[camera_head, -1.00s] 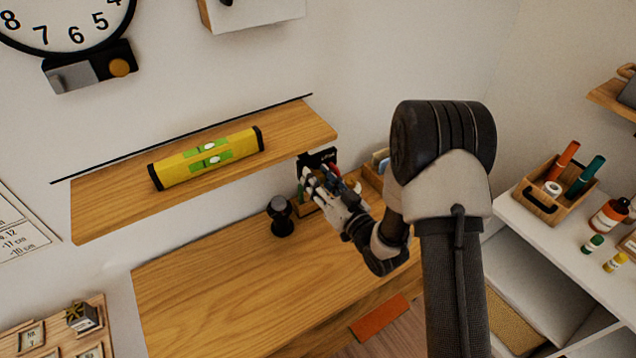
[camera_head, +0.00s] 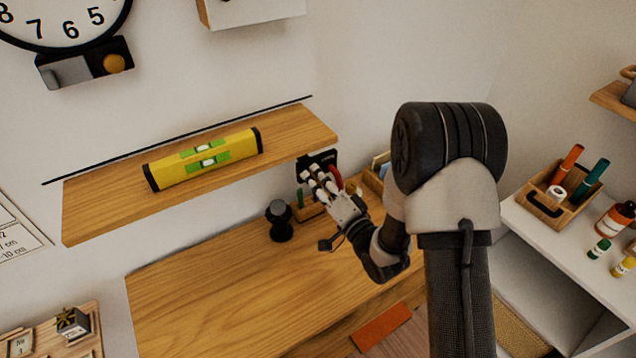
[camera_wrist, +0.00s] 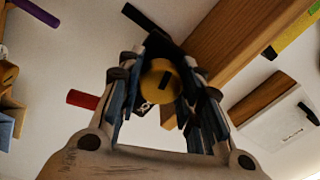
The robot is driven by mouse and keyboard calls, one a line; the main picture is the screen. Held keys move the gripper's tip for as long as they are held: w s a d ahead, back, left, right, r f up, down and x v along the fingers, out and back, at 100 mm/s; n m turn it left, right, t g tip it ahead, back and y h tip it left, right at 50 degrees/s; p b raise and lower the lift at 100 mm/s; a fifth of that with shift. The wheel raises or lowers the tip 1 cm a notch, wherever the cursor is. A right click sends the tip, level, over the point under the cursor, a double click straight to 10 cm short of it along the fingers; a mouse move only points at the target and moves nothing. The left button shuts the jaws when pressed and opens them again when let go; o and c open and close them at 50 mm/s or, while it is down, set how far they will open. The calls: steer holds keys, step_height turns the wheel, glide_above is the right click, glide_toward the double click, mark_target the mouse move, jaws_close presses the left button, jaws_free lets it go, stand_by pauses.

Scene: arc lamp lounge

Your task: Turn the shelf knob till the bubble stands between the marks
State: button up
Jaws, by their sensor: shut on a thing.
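The wooden shelf (camera_head: 110,205) is on the wall, with a yellow spirit level (camera_head: 172,172) lying along it. Pale bubbles show in its green windows (camera_head: 208,161); the marks are too small to make out, so I cannot tell how the bubble stands to them. My gripper (camera_head: 318,182) is below the shelf's right end, beside a black bracket (camera_head: 320,158). In the wrist view the yellow round knob (camera_wrist: 161,80), with a dark bar on its face, sits between the fingers of my gripper (camera_wrist: 158,68), which are shut on it. The knob is hidden in the head view.
A wooden desk (camera_head: 210,300) lies below, with a black round-topped object (camera_head: 279,222) left of my gripper. A clock (camera_head: 60,20) hangs upper left. A wooden caddy (camera_head: 543,205) and bottles stand on the white unit at right.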

steer(key=shift+m, duration=0.6)
steer(key=o, duration=1.1)
steer(key=v, duration=1.2)
steer(key=shift+s, duration=0.1)
